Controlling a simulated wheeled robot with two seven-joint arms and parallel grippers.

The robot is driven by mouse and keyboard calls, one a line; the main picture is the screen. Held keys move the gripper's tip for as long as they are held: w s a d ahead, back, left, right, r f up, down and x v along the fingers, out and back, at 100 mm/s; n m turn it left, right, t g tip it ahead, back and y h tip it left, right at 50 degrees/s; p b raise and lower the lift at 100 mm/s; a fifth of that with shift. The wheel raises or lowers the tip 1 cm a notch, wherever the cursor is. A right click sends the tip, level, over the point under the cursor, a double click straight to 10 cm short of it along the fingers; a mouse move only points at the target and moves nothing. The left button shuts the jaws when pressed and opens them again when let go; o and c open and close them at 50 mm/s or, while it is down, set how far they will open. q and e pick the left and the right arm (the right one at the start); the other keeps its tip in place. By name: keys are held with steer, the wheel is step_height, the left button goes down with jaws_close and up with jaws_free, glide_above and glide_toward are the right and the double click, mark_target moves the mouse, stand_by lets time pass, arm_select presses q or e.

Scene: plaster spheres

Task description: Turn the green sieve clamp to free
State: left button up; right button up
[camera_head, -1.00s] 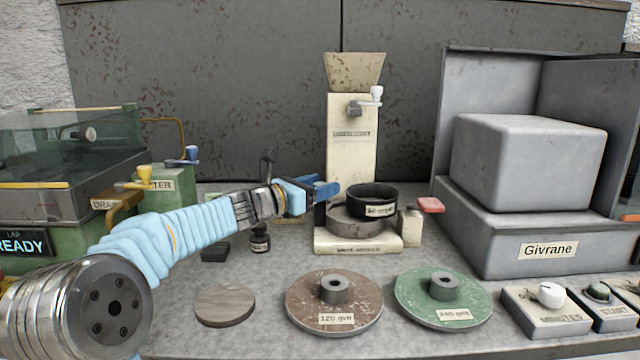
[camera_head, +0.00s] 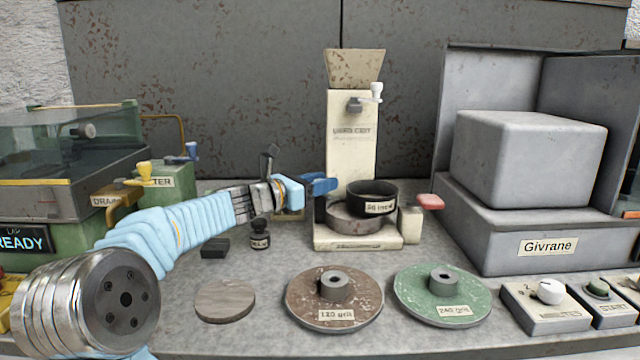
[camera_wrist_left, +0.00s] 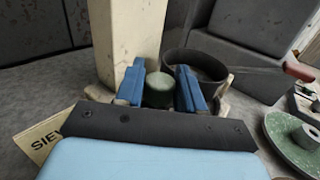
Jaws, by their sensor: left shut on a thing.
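The green sieve clamp (camera_wrist_left: 160,90) is a round green knob that shows in the left wrist view between the two blue fingers. My left gripper (camera_wrist_left: 168,88) is shut on it. In the head view my left gripper (camera_head: 321,186) is at the left side of the cream machine (camera_head: 351,140), and the fingers hide the clamp there. The black sieve (camera_head: 372,191) with a paper label sits on the machine's base, right of my gripper. Its red handle (camera_head: 430,202) points right. My right gripper is not in view.
A brown grit disc (camera_head: 310,308), a green grit disc (camera_head: 415,290) and a plain round plate (camera_head: 224,301) lie in front. A small black bottle (camera_head: 260,241) stands below my left arm. The grey Givrane machine (camera_head: 528,160) is at right.

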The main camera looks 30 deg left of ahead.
arm_select(q)
steer(key=shift+m+g+h, duration=1.3)
steer(key=shift+m+h, duration=0.15)
steer(key=shift+h, duration=0.4)
steer(key=shift+m+g+h, duration=1.3)
steer(key=shift+m+h, duration=0.15)
steer(key=shift+h, duration=0.4)
steer(key=o, duration=0.9)
steer(key=v, duration=0.7)
steer(key=shift+s+a, duration=0.15)
steer(key=shift+a, duration=0.1)
